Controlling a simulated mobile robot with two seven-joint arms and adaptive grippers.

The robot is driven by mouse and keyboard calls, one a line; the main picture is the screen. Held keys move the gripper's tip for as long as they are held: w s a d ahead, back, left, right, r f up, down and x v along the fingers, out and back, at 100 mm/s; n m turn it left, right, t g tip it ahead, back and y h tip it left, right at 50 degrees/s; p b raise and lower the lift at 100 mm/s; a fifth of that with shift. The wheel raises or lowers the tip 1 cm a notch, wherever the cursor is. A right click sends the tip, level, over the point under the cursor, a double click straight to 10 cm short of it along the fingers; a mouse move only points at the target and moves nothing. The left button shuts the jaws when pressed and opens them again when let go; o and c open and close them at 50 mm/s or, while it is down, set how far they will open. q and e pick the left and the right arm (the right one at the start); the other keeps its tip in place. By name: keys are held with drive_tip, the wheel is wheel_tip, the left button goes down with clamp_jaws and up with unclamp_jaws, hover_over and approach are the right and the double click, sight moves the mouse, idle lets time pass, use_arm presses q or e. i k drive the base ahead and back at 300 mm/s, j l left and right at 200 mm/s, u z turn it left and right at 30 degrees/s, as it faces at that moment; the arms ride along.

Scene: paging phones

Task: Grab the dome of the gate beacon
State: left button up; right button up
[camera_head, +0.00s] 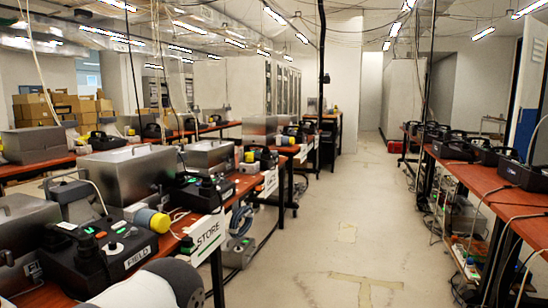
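A beacon-like piece with a yellow dome (152,219) sits on the left bench, behind a black box (110,248) labelled FIELD. A white plate (207,235) reading STORE hangs on the bench edge beside it. I can read no GATE label, so I cannot tell which one is the gate beacon. Farther white plates (270,182) are too small to read. Neither gripper is in view. A rounded white and black shape at the bottom left is probably part of my arm.
The left bench (170,240) is crowded with metal boxes (130,172) and phones with cables. The right bench (470,175) holds several black devices (525,172). The aisle floor (320,215) between them is clear. Cables hang from the ceiling.

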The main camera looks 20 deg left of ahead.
sight(249, 156)
drive_tip(key=u, duration=0.7)
drive_tip(key=i+l, duration=0.15)
drive_tip(key=i, duration=0.35)
drive_tip(key=i+l+u, duration=0.1)
drive_tip(key=i, duration=0.4)
drive_tip(key=i+l, duration=0.25)
drive_tip(key=i, duration=0.2)
drive_tip(key=i+l, duration=0.2)
drive_tip(key=i, duration=0.3)
drive_tip(key=i+l+u, duration=0.1)
drive_tip(key=i, duration=0.4)
drive_tip(key=i+l, duration=0.6)
drive_tip(key=i, duration=0.35)
drive_tip(key=i+l+u, duration=0.1)
drive_tip(key=i, duration=0.35)
drive_tip(key=l, duration=0.1)
